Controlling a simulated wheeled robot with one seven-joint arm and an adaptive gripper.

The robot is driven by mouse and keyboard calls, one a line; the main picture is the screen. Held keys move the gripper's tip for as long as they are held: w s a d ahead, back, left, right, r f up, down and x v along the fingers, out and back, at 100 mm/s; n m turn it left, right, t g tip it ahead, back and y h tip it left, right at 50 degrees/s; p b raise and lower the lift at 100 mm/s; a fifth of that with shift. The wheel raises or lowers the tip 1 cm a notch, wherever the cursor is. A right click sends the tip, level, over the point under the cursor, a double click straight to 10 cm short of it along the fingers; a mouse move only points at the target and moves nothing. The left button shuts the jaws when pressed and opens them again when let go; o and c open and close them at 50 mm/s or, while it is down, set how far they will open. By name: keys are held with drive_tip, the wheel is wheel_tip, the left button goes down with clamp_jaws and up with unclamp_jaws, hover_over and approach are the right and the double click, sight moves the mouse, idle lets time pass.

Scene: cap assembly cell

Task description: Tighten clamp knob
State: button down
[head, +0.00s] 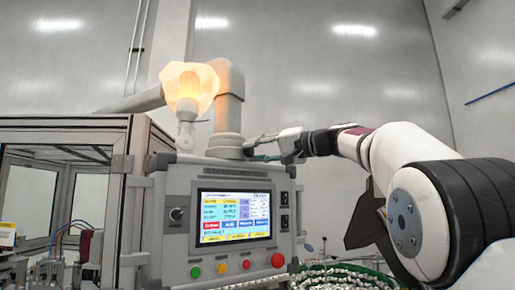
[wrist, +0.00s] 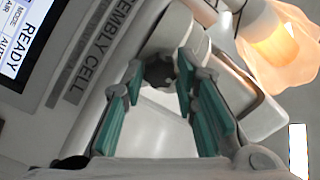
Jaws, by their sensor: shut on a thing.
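The clamp knob (wrist: 159,73) is a dark, lobed knob in the wrist view, set on a light grey rounded part of the lamp's arm. My gripper (wrist: 160,78) has its two green-padded fingers on either side of the knob, shut on it. In the head view my gripper (head: 264,142) reaches in from the right, just above the control panel's top edge, against the grey base (head: 229,146) of the lamp arm. The knob is too small or hidden to make out there.
A lit lamp with a pale faceted shade (head: 190,84) hangs left of my gripper; its shade also shows at the wrist view's upper right (wrist: 280,45). The control panel (head: 176,190) with screen and buttons stands below. A framed glass enclosure (head: 62,126) is at left.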

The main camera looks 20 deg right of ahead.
idle(0.4)
drive_tip(key=c, duration=1.3)
unclamp_jaws()
